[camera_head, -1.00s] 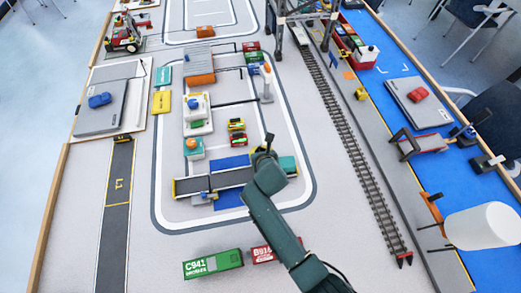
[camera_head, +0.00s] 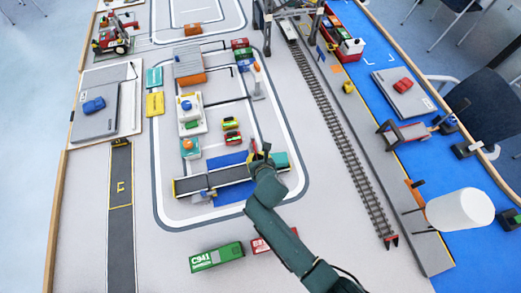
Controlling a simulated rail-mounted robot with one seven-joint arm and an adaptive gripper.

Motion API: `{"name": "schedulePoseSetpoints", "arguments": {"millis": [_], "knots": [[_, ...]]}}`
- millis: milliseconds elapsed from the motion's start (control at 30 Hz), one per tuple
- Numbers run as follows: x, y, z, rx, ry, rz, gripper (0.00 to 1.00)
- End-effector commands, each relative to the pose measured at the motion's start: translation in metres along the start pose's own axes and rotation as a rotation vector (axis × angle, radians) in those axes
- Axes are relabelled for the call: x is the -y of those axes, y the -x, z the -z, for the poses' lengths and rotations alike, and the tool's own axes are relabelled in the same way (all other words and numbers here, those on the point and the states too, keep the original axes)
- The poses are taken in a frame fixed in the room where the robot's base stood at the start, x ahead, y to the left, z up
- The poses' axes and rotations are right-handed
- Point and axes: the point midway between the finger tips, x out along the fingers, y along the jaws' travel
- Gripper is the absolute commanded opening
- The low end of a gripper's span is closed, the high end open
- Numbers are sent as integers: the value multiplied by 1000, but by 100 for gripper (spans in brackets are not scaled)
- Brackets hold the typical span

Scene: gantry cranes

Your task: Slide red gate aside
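A railway track (camera_head: 350,150) runs between my gripper and the reddish panel. A green container (camera_head: 217,257) and a red container (camera_head: 262,244) lie near my arm.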

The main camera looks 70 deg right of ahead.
Motion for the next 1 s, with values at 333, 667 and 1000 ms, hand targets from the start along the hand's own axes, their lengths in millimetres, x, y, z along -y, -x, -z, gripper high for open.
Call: {"name": "schedulePoseSetpoints", "arguments": {"millis": [333,667,1000], "knots": [[0,59,0,0,0,0,0],[0,61,0,0,-1,0,0],[0,61,0,0,-1,0,0]]}}
